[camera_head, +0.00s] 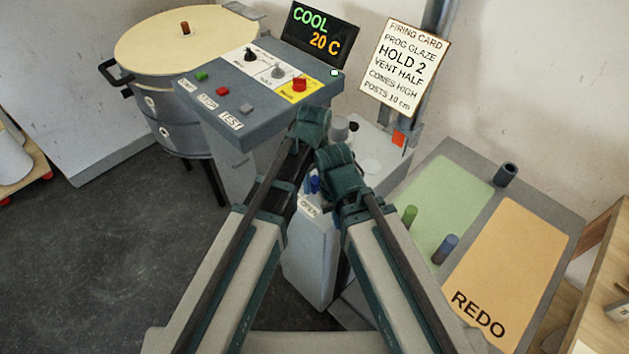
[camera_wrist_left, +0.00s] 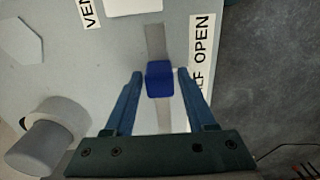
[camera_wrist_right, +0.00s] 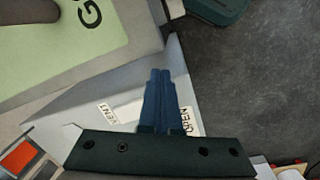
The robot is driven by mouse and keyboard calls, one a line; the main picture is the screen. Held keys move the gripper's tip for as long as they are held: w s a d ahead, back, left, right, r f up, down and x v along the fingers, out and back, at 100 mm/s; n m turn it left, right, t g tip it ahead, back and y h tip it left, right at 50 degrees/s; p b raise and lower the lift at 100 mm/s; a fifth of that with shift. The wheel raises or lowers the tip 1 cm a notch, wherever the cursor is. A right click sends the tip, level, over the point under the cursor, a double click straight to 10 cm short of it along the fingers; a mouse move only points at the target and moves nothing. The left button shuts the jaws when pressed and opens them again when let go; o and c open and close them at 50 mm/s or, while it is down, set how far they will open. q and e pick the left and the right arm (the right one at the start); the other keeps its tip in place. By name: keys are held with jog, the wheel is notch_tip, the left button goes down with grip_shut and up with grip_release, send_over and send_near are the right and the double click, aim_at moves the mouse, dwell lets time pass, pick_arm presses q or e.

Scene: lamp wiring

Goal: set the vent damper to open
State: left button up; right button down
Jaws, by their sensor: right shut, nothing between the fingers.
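The vent damper's blue knob (camera_wrist_left: 159,80) sits in a straight grey slot on the pale vent box (camera_head: 309,262). A white label strip (camera_wrist_left: 202,40) beside the slot reads "LF OPEN" as far as it shows; the knob is level with the "LF" letters. My left gripper (camera_wrist_left: 160,74) is open, its fingers on either side of the knob with a small gap each side. In the head view my left gripper (camera_head: 313,182) is low over the box, partly hidden by my arms. My right gripper (camera_wrist_right: 158,74) is shut and empty, over the box near the OPEN label (camera_wrist_right: 187,122).
A grey cylinder (camera_wrist_left: 45,135) stands on the box close to my left gripper. The control panel (camera_head: 262,98) and kiln (camera_head: 165,45) are at left; a firing card (camera_head: 404,66) reads "VENT HALF". A sorting board with a REDO area (camera_head: 515,270) is at right.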

pick_arm(q)
grip_shut()
dwell(1.1)
